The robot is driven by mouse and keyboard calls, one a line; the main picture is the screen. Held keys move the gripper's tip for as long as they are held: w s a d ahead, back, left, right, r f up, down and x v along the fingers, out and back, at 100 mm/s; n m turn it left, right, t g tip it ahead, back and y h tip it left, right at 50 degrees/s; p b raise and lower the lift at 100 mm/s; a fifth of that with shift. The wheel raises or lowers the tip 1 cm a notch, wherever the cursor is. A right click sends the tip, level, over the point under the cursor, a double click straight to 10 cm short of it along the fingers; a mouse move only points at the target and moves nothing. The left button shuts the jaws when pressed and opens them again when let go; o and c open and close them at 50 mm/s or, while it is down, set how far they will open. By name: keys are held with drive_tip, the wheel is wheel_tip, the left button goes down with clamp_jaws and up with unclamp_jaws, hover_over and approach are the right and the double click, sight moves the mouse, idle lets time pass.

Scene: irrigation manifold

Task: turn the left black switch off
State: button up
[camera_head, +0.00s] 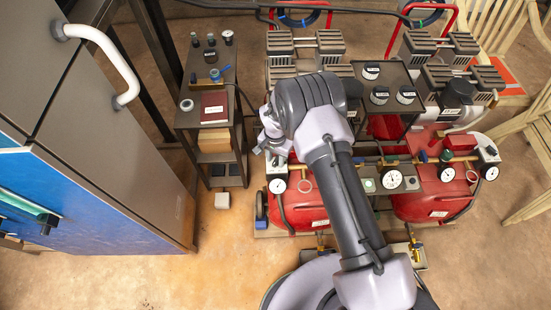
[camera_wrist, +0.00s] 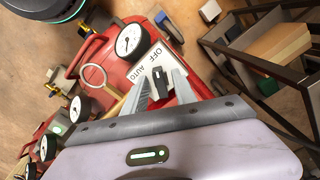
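The left black switch (camera_wrist: 158,82) is a small black knob on a white plate (camera_wrist: 154,60) lettered OFF and AUTO. In the wrist view it sits between my gripper's two grey fingertips (camera_wrist: 164,83). The fingers stand apart with a gap beside the knob, and firm contact cannot be made out. Which word the knob points to is unclear. In the head view, my gripper (camera_head: 272,152) is over the white switch box (camera_head: 277,170) at the left end of the left red compressor; my wrist hides the knob. A similar box (camera_head: 488,152) is on the right compressor.
Pressure gauges (camera_wrist: 130,40) and a pale ring (camera_wrist: 93,78) are close to the plate. A dark shelf (camera_head: 214,130) with boxes stands left of the left compressor (camera_head: 305,205). A blue and grey cabinet (camera_head: 110,150) is further left.

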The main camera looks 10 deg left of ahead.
wheel_tip(320, 180, up, 17)
drive_tip(key=p, duration=0.6)
drive_tip(key=shift+r, duration=0.2)
wheel_tip(320, 180, up, 14)
drive_tip(key=t, duration=0.1)
hover_over(275, 161)
drive_tip(key=d, duration=0.5)
drive_tip(key=s+d+r+t+y, duration=0.1)
drive_tip(key=s+d+r, duration=0.25)
drive_tip(key=r, duration=0.35)
drive_tip(key=s+d+r+t, duration=0.1)
drive_tip(key=s+d+r, duration=0.1)
drive_tip(key=d+r, duration=0.4)
drive_tip(key=s+d+r+t, duration=0.1)
drive_tip(key=s+d+r, duration=0.2)
drive_tip(key=s, duration=0.6)
drive_tip(key=s+d+r+m+t+y, duration=0.1)
drive_tip(key=s+d+r, duration=0.2)
drive_tip(key=s, duration=0.7)
drive_tip(key=shift+d+r+t, duration=0.25)
drive_tip(key=shift+r+t, duration=0.15)
drive_tip(key=shift+r, duration=0.5)
